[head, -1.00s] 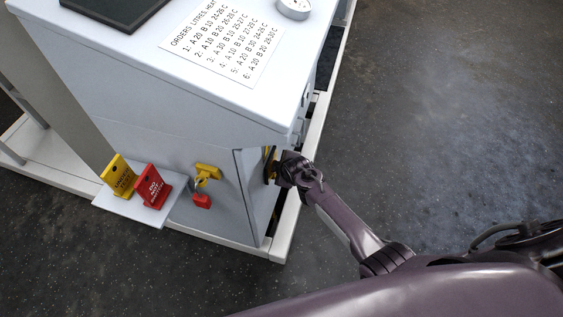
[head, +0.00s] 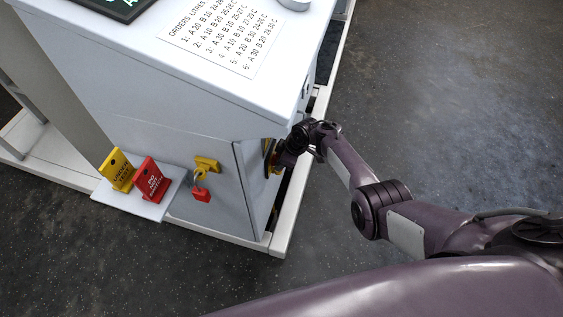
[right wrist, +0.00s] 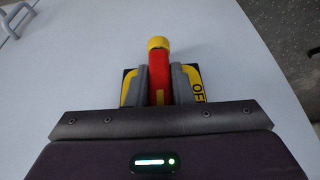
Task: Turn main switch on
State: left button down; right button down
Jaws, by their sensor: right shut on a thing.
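The main switch has a red handle with a yellow end (right wrist: 158,65) on a yellow and black plate, mounted on the cabinet's right side; "OF" lettering shows on the plate at right. In the head view only a yellow sliver of the switch (head: 268,158) shows beside my gripper. My right gripper (right wrist: 161,86) is shut on the red handle, one grey finger on each side; it also shows in the head view (head: 282,155). The handle points up in the right wrist view. My left gripper is not in view.
The white cabinet (head: 210,95) carries an orders sheet (head: 225,35) and a display (head: 115,6) with lit green text. A yellow tag (head: 117,170) and a red tag (head: 152,180) stand on a small shelf. A red padlock (head: 201,194) hangs from a yellow fitting. The floor at right is clear.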

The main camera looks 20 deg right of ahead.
jog(key=shift+w+a+r, duration=0.1)
jog(key=shift+a, duration=0.15)
jog(key=c, duration=1.4)
grip_release()
jog(key=shift+o, duration=0.6)
jog(key=p+v, duration=0.3)
jog(key=v, duration=0.4)
jog(key=shift+r, duration=0.35)
jog(key=shift+d, duration=0.1)
